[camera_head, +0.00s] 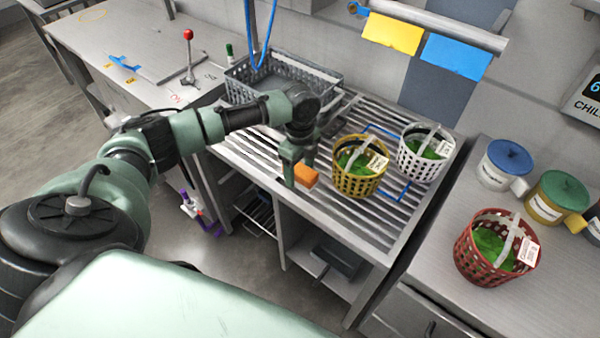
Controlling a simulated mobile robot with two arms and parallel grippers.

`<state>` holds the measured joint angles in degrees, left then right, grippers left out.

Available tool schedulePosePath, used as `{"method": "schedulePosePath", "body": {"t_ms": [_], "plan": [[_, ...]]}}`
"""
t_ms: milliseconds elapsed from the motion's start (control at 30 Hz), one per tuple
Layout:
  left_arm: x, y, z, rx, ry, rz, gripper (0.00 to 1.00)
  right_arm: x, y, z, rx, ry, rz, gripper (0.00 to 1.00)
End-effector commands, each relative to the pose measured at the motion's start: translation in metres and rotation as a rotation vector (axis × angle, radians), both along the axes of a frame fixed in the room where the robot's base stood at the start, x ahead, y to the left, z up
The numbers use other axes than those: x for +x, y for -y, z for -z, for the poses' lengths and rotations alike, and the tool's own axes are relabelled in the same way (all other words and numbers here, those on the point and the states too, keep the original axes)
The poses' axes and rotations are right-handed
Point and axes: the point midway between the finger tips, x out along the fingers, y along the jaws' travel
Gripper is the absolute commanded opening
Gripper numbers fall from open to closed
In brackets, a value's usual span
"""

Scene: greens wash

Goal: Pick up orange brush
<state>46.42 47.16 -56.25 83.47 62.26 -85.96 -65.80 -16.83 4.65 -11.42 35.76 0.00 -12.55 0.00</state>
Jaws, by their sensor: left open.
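An orange brush (306,175), seen as a small orange block, is at the left front part of the slatted rack, by the yellow basket. My left gripper (294,174) reaches down from the left, right at the brush, with its jaws open. A green finger overlaps the brush's left side in this view. I cannot tell whether they touch. The brush's lower parts are hidden or too small to make out. My right gripper is not in view.
Yellow (358,182) and white (424,158) baskets of greens stand on the slatted rack (330,212). A grey crate (312,78) is behind my gripper. A red basket (484,268) and several lidded mugs stand on the right counter (430,268). The rack's front is bare.

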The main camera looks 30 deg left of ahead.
Motion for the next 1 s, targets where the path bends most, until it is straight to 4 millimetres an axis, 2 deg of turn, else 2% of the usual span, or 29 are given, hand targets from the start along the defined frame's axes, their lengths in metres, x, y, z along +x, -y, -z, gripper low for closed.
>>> {"method": "schedulePosePath", "body": {"t_ms": [67, 300, 567, 733, 867, 1000], "plan": [[0.0, 0.0, 0.0, 0.0, 0.0, 0.0, 0.65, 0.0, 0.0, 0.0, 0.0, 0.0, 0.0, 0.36], [0.0, 0.0, 0.0, 0.0, 0.0, 0.001, 0.0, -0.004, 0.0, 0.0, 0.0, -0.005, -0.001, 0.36], [0.0, 0.0, -0.002, 0.0, 0.001, 0.001, 0.0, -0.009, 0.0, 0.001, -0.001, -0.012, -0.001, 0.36], [0.001, 0.001, -0.012, -0.001, 0.004, 0.001, 0.0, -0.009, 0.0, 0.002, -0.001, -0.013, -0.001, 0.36], [0.001, 0.0, -0.03, 0.0, 0.005, 0.002, 0.0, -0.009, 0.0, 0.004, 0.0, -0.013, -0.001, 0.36], [0.002, 0.0, -0.063, 0.0, 0.007, 0.001, 0.0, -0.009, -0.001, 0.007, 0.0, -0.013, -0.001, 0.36]]}}
